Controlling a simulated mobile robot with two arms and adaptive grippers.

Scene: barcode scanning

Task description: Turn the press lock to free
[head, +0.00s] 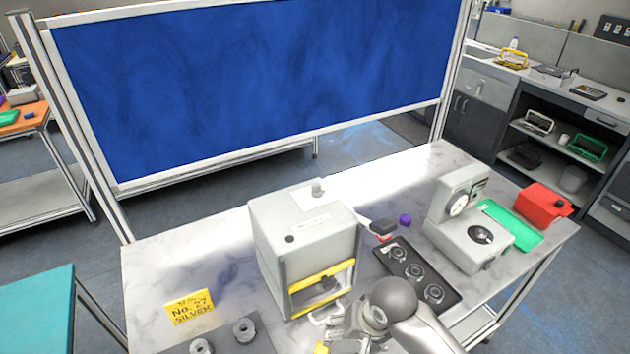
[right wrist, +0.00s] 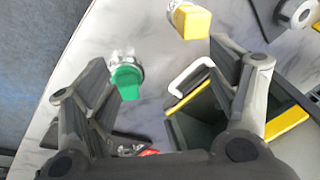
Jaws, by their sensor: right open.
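A grey box-shaped press (head: 285,232) stands on the marble-topped table, with a yellow-edged opening in its front. Its white handle shows in the right wrist view (right wrist: 190,76), beside the yellow-edged opening. In that view a green knob on a metal collar (right wrist: 126,80) and a yellow knob on a metal collar (right wrist: 190,20) are also seen. Which part is the lock, I cannot tell. My right gripper (right wrist: 158,62) is open and empty, with the green knob and white handle in view between its fingers. In the head view it is at the press's front, partly hidden by my arm. My left gripper is out of view.
A black tray with round fixtures (head: 441,296) lies right of the press. A grey dial machine (head: 463,253) stands beyond it, beside a green tray (head: 527,240) and a red box (head: 541,200). A yellow sign (head: 190,307) lies left. A blue panel (head: 250,80) stands behind.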

